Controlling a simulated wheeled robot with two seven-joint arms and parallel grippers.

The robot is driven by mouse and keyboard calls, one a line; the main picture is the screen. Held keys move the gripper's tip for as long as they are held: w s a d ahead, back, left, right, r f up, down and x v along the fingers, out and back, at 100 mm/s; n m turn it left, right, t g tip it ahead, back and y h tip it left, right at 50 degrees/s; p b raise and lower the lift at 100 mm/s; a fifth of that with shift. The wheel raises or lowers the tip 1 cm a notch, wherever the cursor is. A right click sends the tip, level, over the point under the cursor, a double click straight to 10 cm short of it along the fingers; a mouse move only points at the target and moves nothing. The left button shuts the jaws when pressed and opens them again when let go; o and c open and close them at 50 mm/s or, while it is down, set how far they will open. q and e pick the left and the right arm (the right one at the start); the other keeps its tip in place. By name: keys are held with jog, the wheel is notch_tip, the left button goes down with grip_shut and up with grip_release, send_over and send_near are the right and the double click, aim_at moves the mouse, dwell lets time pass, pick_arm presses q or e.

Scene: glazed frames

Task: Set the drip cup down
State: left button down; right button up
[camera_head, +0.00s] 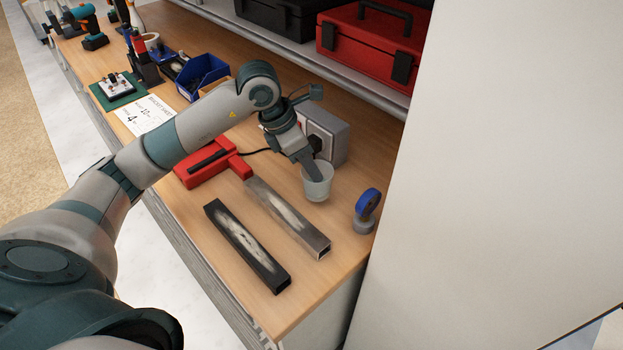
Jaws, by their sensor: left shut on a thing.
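The drip cup (318,186) is a small translucent whitish cup near the right end of the wooden workbench. My left gripper (313,170) reaches down to it from above, with a finger at the cup's rim, and is shut on it. The cup looks upright. Its base is close to the bench top, and I cannot tell whether it touches. My right gripper is not in view.
A grey box with sockets (330,137) stands just behind the cup. A blue-topped round tool (368,205) is to its right. Two metal square tubes (247,245) and a red tool (205,168) lie to the left. A pale wall (500,150) bounds the right.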

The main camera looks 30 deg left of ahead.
aim_at(307, 175)
pick_arm(q)
jog(key=shift+f, duration=0.4)
notch_tip(307, 175, down, 2)
jog(key=shift+f+p, duration=0.1)
jog(key=shift+p, duration=0.4)
jog(key=shift+f, duration=0.45)
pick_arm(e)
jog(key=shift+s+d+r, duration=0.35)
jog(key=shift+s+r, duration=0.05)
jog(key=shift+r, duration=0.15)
pick_arm(q)
jog(key=c, duration=1.8)
grip_release()
jog(key=shift+c, duration=0.2)
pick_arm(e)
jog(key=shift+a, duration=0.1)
